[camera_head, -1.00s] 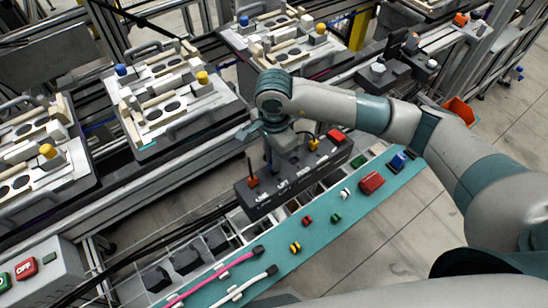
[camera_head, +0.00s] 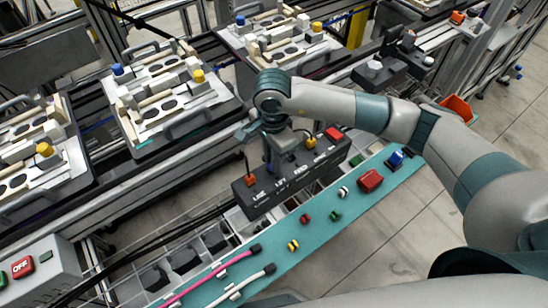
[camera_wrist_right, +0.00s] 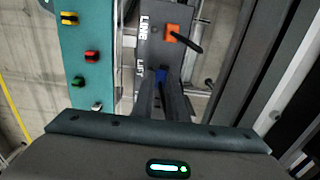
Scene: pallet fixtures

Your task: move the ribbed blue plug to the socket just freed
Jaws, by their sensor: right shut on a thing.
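A dark socket panel (camera_head: 300,176) with white labels lies beyond the teal strip in the head view. My right gripper (camera_head: 272,166) points down over the panel, towards its left part. In the right wrist view its fingers (camera_wrist_right: 163,88) are shut on the blue plug (camera_wrist_right: 161,74), beside the label LIFT. Only a little of the plug shows; its ribs and whether it is seated or just above the panel cannot be told. An orange plug (camera_head: 250,180) stands at the label LINE; it also shows in the right wrist view (camera_wrist_right: 172,33). My left gripper is not in view.
A yellow plug (camera_head: 311,143) and a red one (camera_head: 333,134) stand towards the panel's right end. The teal strip (camera_head: 315,240) holds small coloured parts, a red block (camera_head: 370,180) and pink and white cables. Pallet fixtures (camera_head: 165,105) line the conveyor behind.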

